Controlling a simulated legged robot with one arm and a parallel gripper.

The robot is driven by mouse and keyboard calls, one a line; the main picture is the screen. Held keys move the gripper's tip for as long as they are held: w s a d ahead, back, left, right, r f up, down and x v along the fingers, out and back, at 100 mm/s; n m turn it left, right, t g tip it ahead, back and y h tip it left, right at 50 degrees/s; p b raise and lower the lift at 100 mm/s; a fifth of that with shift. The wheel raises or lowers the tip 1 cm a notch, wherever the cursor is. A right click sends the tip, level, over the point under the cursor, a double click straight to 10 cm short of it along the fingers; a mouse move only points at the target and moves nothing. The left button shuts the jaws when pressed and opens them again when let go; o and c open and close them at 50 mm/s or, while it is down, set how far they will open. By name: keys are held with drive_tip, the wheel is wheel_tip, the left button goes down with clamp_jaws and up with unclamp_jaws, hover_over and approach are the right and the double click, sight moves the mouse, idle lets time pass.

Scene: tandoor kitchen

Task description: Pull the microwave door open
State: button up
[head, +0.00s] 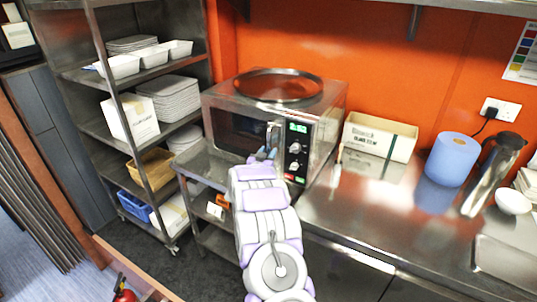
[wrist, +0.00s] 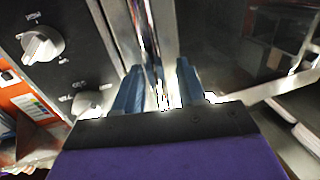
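The microwave (head: 318,130) is a steel box on the steel counter, with a dark-windowed door (head: 235,132) on its front. The door looks closed in the head view. Its upright metal handle (head: 273,133) stands beside the black control panel with its knobs. My gripper (head: 265,154) is at the lower part of the handle. In the wrist view my gripper (wrist: 162,88) has its two blue fingers apart, one on each side of the shiny handle (wrist: 151,45). Whether the fingers touch it is unclear. The dark door glass (wrist: 230,45) lies to the right there.
A metal rack (head: 95,75) with dishes and boxes stands at the left. A round tray (head: 277,85) lies on the microwave. A white box (head: 380,137), a blue roll (head: 452,160) and a steel jug (head: 493,175) stand on the counter to the right. Floor at lower left is partly clear.

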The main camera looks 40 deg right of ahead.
drive_tip(key=shift+w, duration=0.1)
drive_tip(key=shift+d, duration=0.15)
drive_tip(key=shift+d, duration=0.15)
drive_tip(key=shift+d+f, duration=0.1)
drive_tip(key=shift+d, duration=0.2)
drive_tip(key=shift+c, duration=1.3)
drive_tip(key=shift+a, duration=0.3)
clamp_jaws()
drive_tip(key=shift+d, duration=0.15)
